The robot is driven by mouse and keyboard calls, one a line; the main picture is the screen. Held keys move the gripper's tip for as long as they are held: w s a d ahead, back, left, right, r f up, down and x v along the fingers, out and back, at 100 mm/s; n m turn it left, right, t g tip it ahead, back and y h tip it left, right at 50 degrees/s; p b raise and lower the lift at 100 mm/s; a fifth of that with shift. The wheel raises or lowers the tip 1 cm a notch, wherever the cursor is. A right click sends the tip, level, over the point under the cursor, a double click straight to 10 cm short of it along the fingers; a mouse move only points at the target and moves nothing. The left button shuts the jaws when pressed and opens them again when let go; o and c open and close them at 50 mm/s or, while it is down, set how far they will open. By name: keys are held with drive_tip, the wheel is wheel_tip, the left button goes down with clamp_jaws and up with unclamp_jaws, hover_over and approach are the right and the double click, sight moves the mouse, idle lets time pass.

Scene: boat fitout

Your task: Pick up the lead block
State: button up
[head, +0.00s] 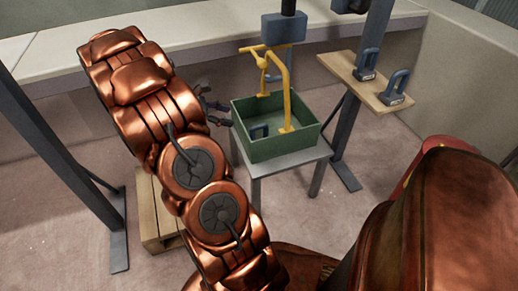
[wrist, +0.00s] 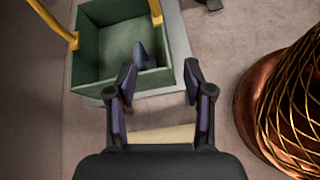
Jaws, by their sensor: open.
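A small dark blue-grey block (head: 259,132) sits inside the green crate (head: 287,147), near its front left wall. Two similar blue-grey blocks with loop handles, a rear one (head: 367,64) and a front one (head: 397,87), stand on a wooden shelf. Which of these is the lead block I cannot tell. My gripper (head: 222,112) is open and empty, just left of the crate; it also shows in the wrist view (wrist: 160,82).
A yellow frame (head: 286,85) rises from the crate, below a hanging blue-grey box (head: 284,28). The crate stands on a grey table (head: 316,153). The wooden shelf (head: 345,70) has a dark post. A wooden pallet (head: 147,205) lies on the floor.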

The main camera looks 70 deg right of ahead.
sight(259, 126)
drive_tip(key=shift+s+d+f+n+g+h+b, duration=0.35)
drive_tip(key=shift+d+f+b, duration=0.65)
drive_tip(key=shift+d+f, duration=1.05)
drive_tip(key=shift+s+d+f+n+g+h+b, duration=0.15)
drive_tip(key=shift+s+d+f+n+b, duration=0.4)
drive_tip(key=shift+d+f+b, duration=1)
drive_tip(key=shift+s+d+f+n+g+h+b, duration=0.25)
drive_tip(key=shift+s+d+f+b, duration=0.3)
drive_tip(key=shift+d+f, duration=1.95)
drive_tip(key=s+d+f+b, duration=0.2)
drive_tip(key=f, duration=0.1)
drive_tip(key=shift+s+f, duration=0.1)
drive_tip(key=shift+s, duration=0.3)
drive_tip(key=shift+s+d, duration=0.15)
drive_tip(key=shift+d, duration=0.1)
drive_tip(key=shift+c, duration=0.3)
clamp_jaws()
